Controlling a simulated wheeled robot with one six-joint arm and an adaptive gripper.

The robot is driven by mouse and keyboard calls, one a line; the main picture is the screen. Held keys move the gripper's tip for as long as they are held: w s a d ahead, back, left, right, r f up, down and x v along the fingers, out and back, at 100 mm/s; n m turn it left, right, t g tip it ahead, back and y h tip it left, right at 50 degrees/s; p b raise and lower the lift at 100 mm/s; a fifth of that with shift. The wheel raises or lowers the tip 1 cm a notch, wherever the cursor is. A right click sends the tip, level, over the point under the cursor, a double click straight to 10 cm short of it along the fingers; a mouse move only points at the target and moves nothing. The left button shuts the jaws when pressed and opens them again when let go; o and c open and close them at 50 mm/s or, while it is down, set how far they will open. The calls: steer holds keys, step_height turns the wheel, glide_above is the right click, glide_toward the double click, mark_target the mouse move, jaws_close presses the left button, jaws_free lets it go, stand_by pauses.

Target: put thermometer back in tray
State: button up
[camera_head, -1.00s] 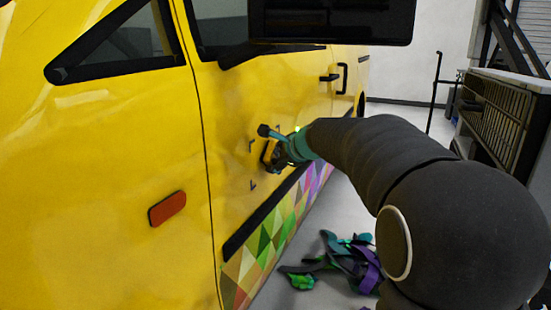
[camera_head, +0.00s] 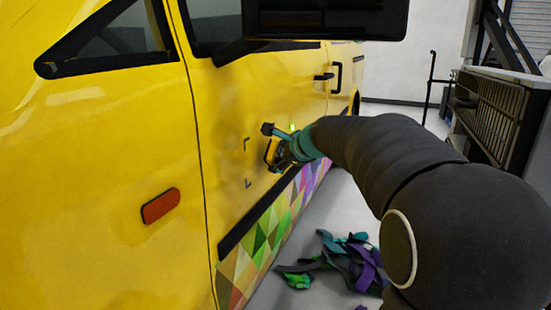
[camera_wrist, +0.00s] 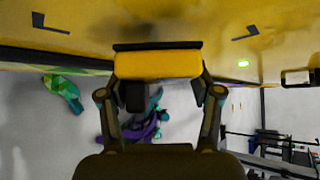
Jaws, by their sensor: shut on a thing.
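The thermometer is a yellow block with dark edges in the wrist view (camera_wrist: 157,64). It spans between the two fingertips of my gripper (camera_wrist: 160,88), which is shut on it. In the head view my gripper (camera_head: 286,150) is close to the yellow van's side panel, and the thermometer is mostly hidden there. A green light spot (camera_wrist: 243,63) shows on the panel in the wrist view. I cannot tell whether the thermometer touches the panel. I cannot make out the tray in either view.
The yellow van (camera_head: 100,130) fills the left, with dark corner marks (camera_head: 248,183) and a patterned lower strip (camera_head: 262,240). Wrap scraps (camera_head: 345,262) lie on the floor. A dark slatted cart (camera_head: 495,112) stands at the right.

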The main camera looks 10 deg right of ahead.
steer(key=shift+s+d+b, duration=0.45)
steer(key=shift+s+d, duration=0.35)
steer(key=shift+d, duration=0.3)
steer(key=shift+s+d+b, duration=0.4)
steer(key=shift+s+d, duration=0.4)
steer(key=shift+d, duration=0.3)
steer(key=shift+a, duration=0.1)
steer(key=shift+w+a+p, duration=0.4)
steer(key=shift+w+a, duration=0.3)
steer(key=shift+a, duration=0.2)
steer(key=shift+w+a+p, duration=0.4)
steer(key=shift+w+a, duration=0.3)
steer(key=shift+a, duration=0.2)
steer(key=shift+s+d, duration=0.1)
